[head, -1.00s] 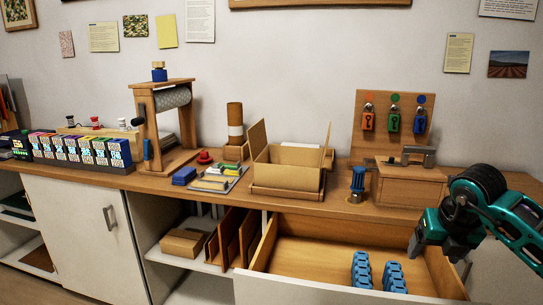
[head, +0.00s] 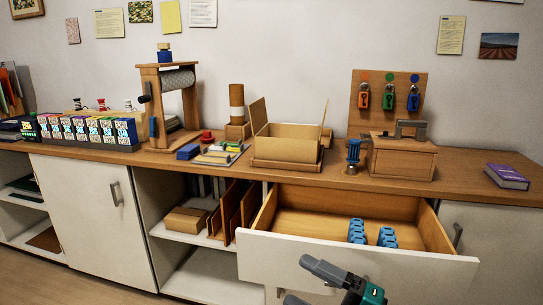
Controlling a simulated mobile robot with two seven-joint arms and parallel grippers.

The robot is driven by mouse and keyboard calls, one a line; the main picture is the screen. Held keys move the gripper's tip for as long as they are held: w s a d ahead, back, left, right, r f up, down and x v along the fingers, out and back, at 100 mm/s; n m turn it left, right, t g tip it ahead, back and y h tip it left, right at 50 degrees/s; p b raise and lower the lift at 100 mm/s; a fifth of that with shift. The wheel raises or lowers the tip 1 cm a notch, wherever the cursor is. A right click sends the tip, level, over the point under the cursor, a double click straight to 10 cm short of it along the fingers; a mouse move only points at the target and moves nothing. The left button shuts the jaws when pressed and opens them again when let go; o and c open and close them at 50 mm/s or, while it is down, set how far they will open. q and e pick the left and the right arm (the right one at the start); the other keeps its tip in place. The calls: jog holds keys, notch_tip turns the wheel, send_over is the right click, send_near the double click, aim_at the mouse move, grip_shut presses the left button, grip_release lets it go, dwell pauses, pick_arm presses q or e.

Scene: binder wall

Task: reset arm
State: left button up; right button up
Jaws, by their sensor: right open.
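My right gripper (head: 312,283) shows at the bottom of the head view, in front of the white front of the open drawer (head: 340,262). Its grey fingers are apart with nothing between them, and its teal body is at the lower right. Two blue ridged items (head: 357,231) lie inside the drawer, behind and above the gripper in the picture. The rest of my right arm is out of the picture. My left gripper does not show.
The wooden counter (head: 460,171) carries an open cardboard box (head: 287,150), a wooden box (head: 403,157), a roller stand (head: 165,105) and a purple book (head: 507,177). Coloured padlocks (head: 388,98) hang on a board. Floor is free at the lower left.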

jog(key=s+d+f+m+t+h+b, duration=0.1)
jog(key=s+d+f+m+h, duration=0.15)
jog(key=f+m+h, duration=0.35)
jog(key=s+d+f+m+t+h+b, duration=0.1)
jog(key=d+f+m+t+h, duration=0.2)
jog(key=f+m, duration=0.5)
jog(key=s+d+f+m+h+b, duration=0.1)
jog(key=s+d+f+m+h, duration=0.1)
jog(key=d+f+m+h, duration=0.45)
jog(key=s+a+f+m+g+y+b, duration=0.1)
jog(key=s+a+f+m+g, duration=0.25)
jog(key=s+f, duration=0.35)
pick_arm(q)
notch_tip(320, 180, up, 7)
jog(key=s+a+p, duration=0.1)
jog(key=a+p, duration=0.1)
jog(key=p, duration=1.3)
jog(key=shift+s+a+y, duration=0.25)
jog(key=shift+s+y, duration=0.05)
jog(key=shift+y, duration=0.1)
pick_arm(e)
jog(key=d+r, duration=0.3)
jog(key=r, duration=0.9)
jog(key=shift+s+d+h, duration=0.15)
jog(key=shift+s+h, duration=0.05)
jog(key=shift+h, duration=0.25)
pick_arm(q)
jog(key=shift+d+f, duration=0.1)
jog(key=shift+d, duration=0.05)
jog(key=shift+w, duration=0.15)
